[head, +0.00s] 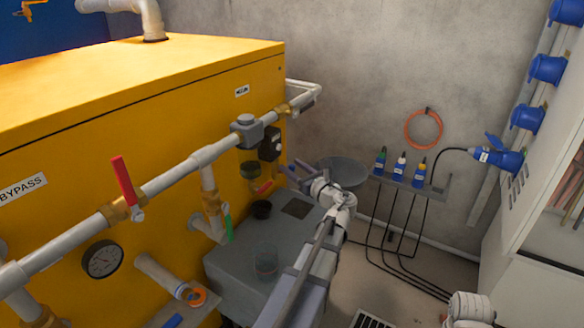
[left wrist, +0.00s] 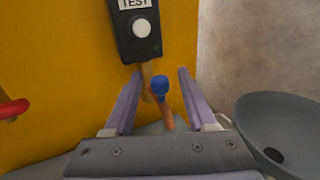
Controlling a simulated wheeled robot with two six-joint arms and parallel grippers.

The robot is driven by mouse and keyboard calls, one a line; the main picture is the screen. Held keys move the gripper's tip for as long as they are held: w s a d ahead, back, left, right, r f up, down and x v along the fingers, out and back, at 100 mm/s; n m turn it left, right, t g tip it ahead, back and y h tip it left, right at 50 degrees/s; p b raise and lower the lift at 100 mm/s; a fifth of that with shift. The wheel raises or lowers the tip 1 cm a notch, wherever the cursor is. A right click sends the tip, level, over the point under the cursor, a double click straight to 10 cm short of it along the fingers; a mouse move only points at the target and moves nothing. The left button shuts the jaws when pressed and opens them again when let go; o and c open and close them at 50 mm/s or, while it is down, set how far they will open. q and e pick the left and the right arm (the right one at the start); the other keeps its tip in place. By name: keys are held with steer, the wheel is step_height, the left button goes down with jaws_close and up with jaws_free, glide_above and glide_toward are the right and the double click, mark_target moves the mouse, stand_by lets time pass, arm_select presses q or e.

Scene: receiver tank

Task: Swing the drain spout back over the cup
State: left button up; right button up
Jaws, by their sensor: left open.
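The drain spout (left wrist: 167,115) shows in the left wrist view as a copper-coloured tube with a blue knob (left wrist: 160,88), below the black TEST box (left wrist: 138,30). My left gripper (head: 295,175) is open in front of the yellow cabinet. In the left wrist view its fingers (left wrist: 155,100) stand either side of the knob and spout, with no visible contact. The spout's lower end is hidden behind the gripper body. My right gripper is not in view.
A grey bowl (head: 345,173) stands right of the gripper, close to it in the left wrist view (left wrist: 280,132). A red-handled valve (head: 122,182) and pipes run along the yellow cabinet (head: 150,95). A shelf (head: 408,187) holds several bottles.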

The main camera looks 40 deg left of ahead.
arm_select(q)
steer(key=shift+a, duration=0.35)
steer(key=shift+c, duration=0.4)
jaws_close()
stand_by(0.9)
